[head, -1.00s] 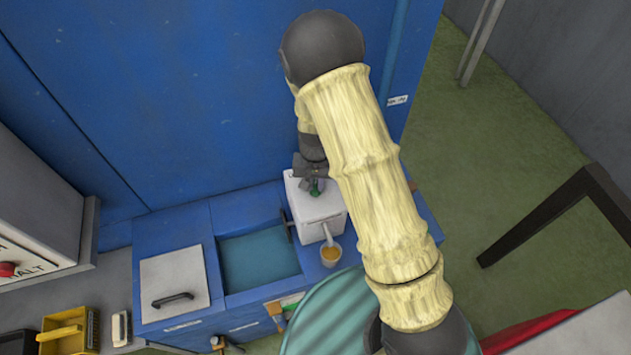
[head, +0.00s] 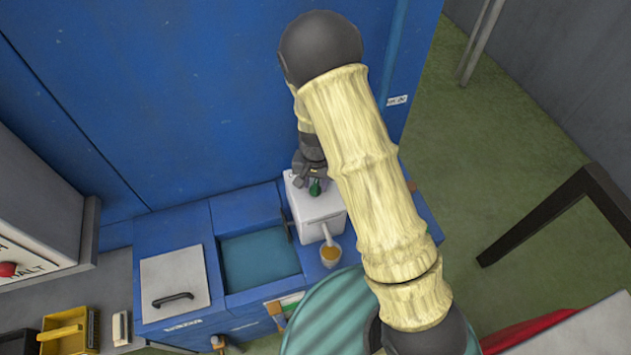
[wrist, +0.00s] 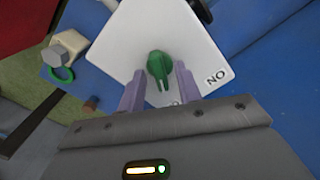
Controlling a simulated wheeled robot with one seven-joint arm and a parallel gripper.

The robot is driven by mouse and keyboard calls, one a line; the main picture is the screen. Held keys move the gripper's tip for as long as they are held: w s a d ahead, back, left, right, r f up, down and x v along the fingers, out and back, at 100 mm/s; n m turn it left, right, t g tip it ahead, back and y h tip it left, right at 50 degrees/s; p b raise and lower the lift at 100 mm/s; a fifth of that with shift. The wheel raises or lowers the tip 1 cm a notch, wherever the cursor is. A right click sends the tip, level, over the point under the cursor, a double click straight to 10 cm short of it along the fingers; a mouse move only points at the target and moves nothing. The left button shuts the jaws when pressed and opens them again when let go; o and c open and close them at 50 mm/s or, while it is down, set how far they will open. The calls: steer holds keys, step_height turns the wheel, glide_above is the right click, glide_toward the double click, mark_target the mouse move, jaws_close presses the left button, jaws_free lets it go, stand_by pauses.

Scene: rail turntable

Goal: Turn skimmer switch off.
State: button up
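The skimmer switch is a green knob (head: 315,187) on top of a white box (head: 318,226). In the wrist view the green knob (wrist: 158,66) stands on the white face (wrist: 150,25), its narrow grip pointing down toward a label mostly hidden by my gripper. The "ON" label (wrist: 216,76) is upside down to the right, and the knob does not point at it. My gripper (wrist: 159,72) is open, its fingers apart on either side of the knob's lower end, with gaps visible. In the head view my gripper (head: 304,172) is just behind the knob.
A cup of amber liquid (head: 330,254) sits under the box's spout. A blue basin (head: 260,260) and a white lid with a black handle (head: 174,283) lie to the left. A blue wall (head: 190,90) rises close behind. A teal striped round surface (head: 325,320) is in front.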

mark_target(316, 185)
step_height(316, 185, up, 17)
steer(key=b, duration=0.2)
steer(key=shift+r+b, duration=0.2)
steer(key=shift+b, duration=0.2)
stand_by(0.3)
steer(key=shift+s+d, duration=0.1)
steer(key=s+d+f+n+t, duration=0.1)
steer(key=s+d+n+t, duration=0.1)
steer(key=s+d, duration=1)
steer(key=shift+s+d+n+t, duration=0.3)
steer(key=shift+d+n, duration=0.2)
steer(key=shift+d, duration=0.25)
steer(key=shift+w+a, duration=0.1)
steer(key=shift+w, duration=0.05)
